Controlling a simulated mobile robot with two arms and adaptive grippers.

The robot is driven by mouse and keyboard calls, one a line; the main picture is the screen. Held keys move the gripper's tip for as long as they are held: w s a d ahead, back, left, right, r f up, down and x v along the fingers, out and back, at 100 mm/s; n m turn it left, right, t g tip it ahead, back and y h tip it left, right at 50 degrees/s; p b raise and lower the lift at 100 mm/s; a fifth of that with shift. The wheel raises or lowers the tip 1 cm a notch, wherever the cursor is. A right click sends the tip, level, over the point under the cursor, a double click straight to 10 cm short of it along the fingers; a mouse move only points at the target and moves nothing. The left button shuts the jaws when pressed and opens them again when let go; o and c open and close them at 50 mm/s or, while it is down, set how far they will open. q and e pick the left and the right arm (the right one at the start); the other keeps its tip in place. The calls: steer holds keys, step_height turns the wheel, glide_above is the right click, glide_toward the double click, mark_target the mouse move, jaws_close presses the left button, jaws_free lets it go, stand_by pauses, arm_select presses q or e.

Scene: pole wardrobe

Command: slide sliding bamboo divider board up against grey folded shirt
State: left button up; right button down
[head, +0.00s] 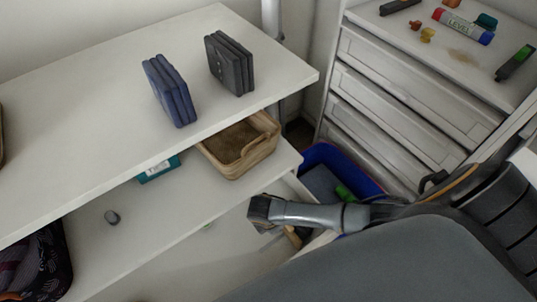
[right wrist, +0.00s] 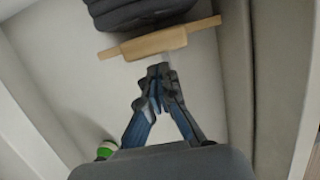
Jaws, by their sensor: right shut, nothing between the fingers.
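In the right wrist view, the bamboo divider board (right wrist: 155,44) lies crosswise on a pale surface, with a wider middle block and narrow ends. A dark grey folded item (right wrist: 135,12), likely the grey folded shirt, is just beyond it and cut off by the top edge. I cannot tell whether they touch. My right gripper (right wrist: 161,76) is shut and empty, its tips just short of the board's middle; contact is unclear. In the head view my right gripper (head: 264,212) is low by the shelf's right end and mostly hides that area. My left gripper is not in view.
A blue folded stack (head: 169,91) and a dark grey folded stack (head: 230,64) stand on the upper shelf. Below are a wicker basket (head: 243,145), a teal box (head: 159,169) and a blue bin (head: 364,184). A white drawer unit (head: 400,95) stands at right.

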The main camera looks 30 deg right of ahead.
steer(key=shift+d, duration=0.35)
steer(key=d+p, duration=0.1)
steer(key=d, duration=0.3)
steer(key=shift+w+r, duration=0.1)
steer(key=shift+w, duration=0.05)
steer(key=shift+d, duration=0.1)
